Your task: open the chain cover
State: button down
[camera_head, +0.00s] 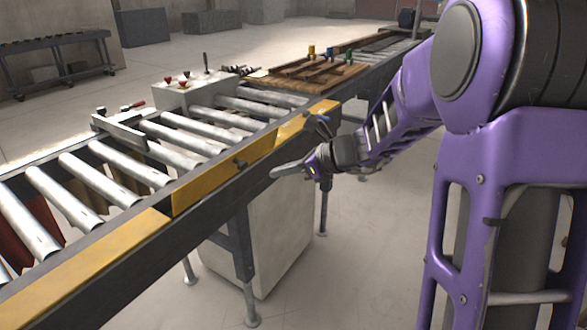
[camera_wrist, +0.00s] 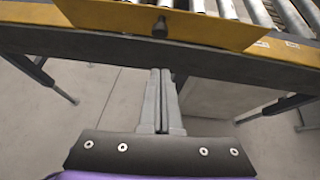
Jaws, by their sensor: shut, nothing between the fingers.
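The chain cover (camera_head: 225,172) is a yellow panel along the near side of the roller conveyor. A dark knob (camera_head: 240,163) sticks out from its face. In the wrist view the cover (camera_wrist: 120,22) runs across the top and its knob (camera_wrist: 159,28) sits just beyond my fingertips. My gripper (camera_head: 274,173) is shut and empty, in front of the conveyor's side, to the right of the knob and slightly lower in the head view. In the wrist view the closed fingers (camera_wrist: 160,72) point toward the dark rail below the knob. They look apart from the knob.
The conveyor rollers (camera_head: 120,172) lie behind the cover. A yellow strip (camera_head: 90,262) continues at left. A wooden pallet (camera_head: 310,78) with clamps and a white block (camera_head: 190,92) with red knobs stand farther along. A pale cabinet (camera_head: 275,240) stands beneath; floor at right is clear.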

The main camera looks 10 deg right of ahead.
aim_at(236, 158)
jog(key=w+a, duration=0.4)
jog(key=a, duration=0.1)
jog(key=shift+a+f, duration=0.3)
jog(key=shift+f, duration=0.05)
jog(key=shift+r, duration=0.1)
jog(key=a+r+p, duration=0.1)
jog(key=w+a+r+p, duration=0.1)
jog(key=p, duration=0.1)
jog(key=shift+w+a+r, duration=0.1)
jog(key=shift+w+r, duration=0.15)
jog(key=shift+r, duration=0.1)
jog(key=shift+f, duration=0.15)
